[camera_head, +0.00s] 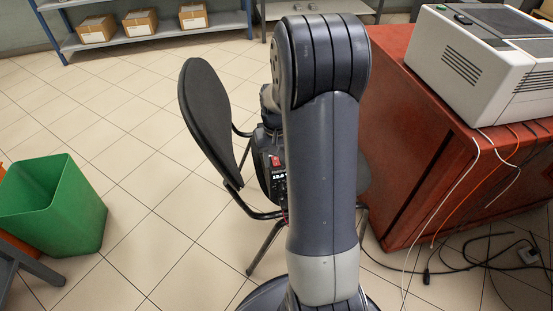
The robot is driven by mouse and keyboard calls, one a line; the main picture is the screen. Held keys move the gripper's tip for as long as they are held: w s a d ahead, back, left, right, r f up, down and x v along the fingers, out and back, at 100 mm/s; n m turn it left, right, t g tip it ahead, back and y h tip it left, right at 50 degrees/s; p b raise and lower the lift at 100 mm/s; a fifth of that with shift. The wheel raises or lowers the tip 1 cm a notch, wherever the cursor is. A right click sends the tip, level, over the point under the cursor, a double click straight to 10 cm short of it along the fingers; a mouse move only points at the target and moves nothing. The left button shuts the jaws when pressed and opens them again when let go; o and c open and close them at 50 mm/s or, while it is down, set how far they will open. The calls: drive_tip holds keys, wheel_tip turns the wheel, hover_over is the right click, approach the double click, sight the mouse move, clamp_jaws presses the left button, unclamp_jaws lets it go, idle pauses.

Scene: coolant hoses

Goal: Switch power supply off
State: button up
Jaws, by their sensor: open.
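The power supply (272,180) is a dark box just left of my arm's upright link, seemingly on the black chair. It has a red switch (275,161) on its upper part and a small lit display with white characters below it. My arm hides its right side. The switch is too small to tell which way it is set. My arm fills the middle of the view, and part of my wrist shows just above the power supply. My gripper's fingers are hidden behind the arm.
The black chair (207,115) stands behind my arm. A red cabinet (400,130) on the right carries a white machine (485,65), with hoses and cables hanging to the floor. A green bin (55,205) stands left. Shelves with boxes are at the back. Tiled floor between bin and chair is clear.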

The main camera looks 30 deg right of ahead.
clamp_jaws()
drive_tip(key=p, duration=0.1)
drive_tip(key=g+p, duration=0.1)
drive_tip(key=p, duration=0.1)
drive_tip(key=shift+w+r, duration=0.2)
drive_tip(key=shift+r, duration=0.15)
drive_tip(key=g+p, duration=0.1)
drive_tip(key=p, duration=0.1)
drive_tip(key=shift+w+d+f+y+p, duration=0.1)
drive_tip(key=shift+w+y+p, duration=0.1)
drive_tip(key=shift+y+p, duration=0.2)
drive_tip(key=shift+f+g, duration=0.15)
drive_tip(key=shift+g, duration=0.25)
unclamp_jaws()
